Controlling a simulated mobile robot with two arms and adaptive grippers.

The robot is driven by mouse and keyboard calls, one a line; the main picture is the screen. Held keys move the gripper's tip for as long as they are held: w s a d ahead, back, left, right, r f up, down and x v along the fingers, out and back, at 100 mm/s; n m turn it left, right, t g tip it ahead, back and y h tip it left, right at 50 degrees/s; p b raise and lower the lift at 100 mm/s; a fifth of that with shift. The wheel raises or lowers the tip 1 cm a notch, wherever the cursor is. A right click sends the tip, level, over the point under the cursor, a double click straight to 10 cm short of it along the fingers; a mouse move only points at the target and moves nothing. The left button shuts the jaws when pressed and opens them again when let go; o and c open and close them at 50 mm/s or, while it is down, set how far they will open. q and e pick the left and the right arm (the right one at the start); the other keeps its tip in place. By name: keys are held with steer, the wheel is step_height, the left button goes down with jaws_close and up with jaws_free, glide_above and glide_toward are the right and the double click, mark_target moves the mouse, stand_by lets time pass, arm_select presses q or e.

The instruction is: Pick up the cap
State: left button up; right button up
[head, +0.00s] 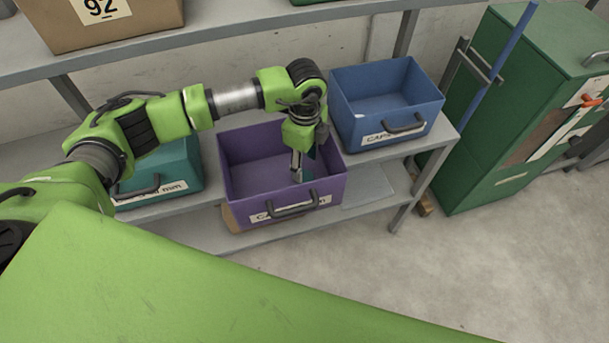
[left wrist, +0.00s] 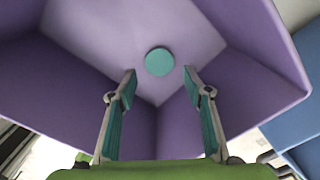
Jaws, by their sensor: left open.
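The cap (left wrist: 159,62) is a small teal disc lying on the floor of the purple bin (head: 284,206). In the left wrist view the purple bin (left wrist: 262,75) surrounds it. My left gripper (head: 299,172) reaches down into the purple bin in the head view. In the left wrist view its two teal-padded fingers (left wrist: 159,84) are spread apart with nothing between them. The cap shows just beyond the fingertips, roughly centred between them and not touched. In the head view the cap cannot be made out clearly near the gripper. My right gripper is in neither view.
A blue bin (head: 425,104) stands right of the purple bin, and a teal bin (head: 181,170) stands left of it, on a grey shelf (head: 443,131). A cardboard box (head: 150,22) sits on the upper shelf. A green cabinet (head: 476,158) stands at the right.

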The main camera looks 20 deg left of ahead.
mark_target(305, 177)
arm_select(q)
step_height(305, 177, down, 4)
steer(key=shift+f+p, duration=0.25)
steer(key=shift+p, duration=0.75)
steer(key=shift+f, duration=0.3)
steer(key=c, duration=0.6)
steer(key=shift+r, duration=0.1)
